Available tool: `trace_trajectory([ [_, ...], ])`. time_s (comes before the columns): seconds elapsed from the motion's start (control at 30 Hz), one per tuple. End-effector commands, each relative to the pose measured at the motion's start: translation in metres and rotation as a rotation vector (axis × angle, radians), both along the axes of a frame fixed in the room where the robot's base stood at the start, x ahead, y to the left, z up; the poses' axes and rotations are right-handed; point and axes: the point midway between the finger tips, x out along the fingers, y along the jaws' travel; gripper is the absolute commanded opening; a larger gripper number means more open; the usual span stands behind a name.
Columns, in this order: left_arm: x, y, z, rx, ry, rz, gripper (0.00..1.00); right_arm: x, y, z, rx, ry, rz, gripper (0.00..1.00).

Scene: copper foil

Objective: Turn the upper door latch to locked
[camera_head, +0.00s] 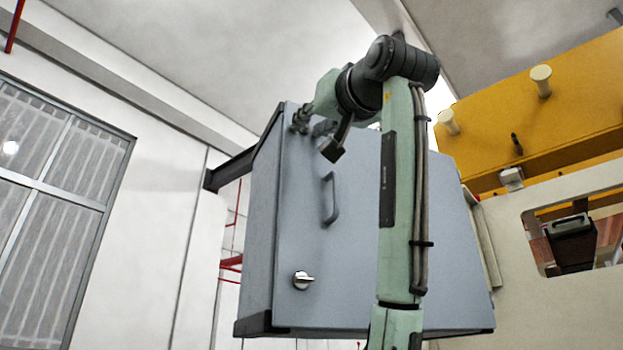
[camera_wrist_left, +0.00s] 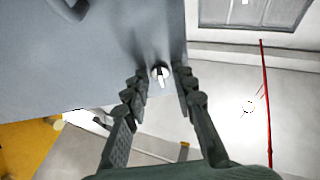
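A grey-blue cabinet (camera_head: 345,265) hangs in the middle of the head view, its door shut. In the left wrist view the upper latch (camera_wrist_left: 161,75) is a small silver knob with its lever roughly along the picture's vertical. My left gripper (camera_head: 301,118) is at the door's upper left corner and hides that latch in the head view. In the left wrist view the open fingers (camera_wrist_left: 160,86) stand on either side of the latch, with a gap to each; contact is not visible. My right gripper is not in view.
A grey door handle (camera_head: 331,198) sticks out below and right of the upper latch. The lower latch (camera_head: 303,280) has its lever pointing right. A yellow structure (camera_head: 560,110) is at the right, and a red pipe (camera_wrist_left: 265,100) shows in the left wrist view.

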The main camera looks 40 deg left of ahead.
Motion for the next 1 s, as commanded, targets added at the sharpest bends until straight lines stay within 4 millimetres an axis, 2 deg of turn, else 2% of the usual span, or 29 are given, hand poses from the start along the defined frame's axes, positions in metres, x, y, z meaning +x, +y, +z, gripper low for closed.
trace_trajectory([
  [0.2, 0.000, 0.000, 0.000, 0.000, 0.000, 0.000, 0.26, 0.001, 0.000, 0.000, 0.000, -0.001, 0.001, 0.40],
  [0.4, 0.000, 0.000, 0.000, 0.000, 0.000, 0.000, 0.01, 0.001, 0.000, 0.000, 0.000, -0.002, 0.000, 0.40],
  [0.43, 0.000, 0.000, 0.000, 0.000, 0.000, 0.000, 0.00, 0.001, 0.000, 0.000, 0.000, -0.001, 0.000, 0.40],
  [0.87, -0.001, 0.000, -0.001, 0.011, 0.020, 0.000, 0.00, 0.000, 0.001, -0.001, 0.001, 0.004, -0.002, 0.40],
  [0.97, -0.001, 0.000, -0.001, 0.027, 0.050, -0.001, 0.00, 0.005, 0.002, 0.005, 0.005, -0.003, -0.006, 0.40],
  [1.0, -0.002, 0.000, -0.001, 0.037, 0.066, -0.002, 0.00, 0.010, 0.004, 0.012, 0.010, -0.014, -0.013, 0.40],
])
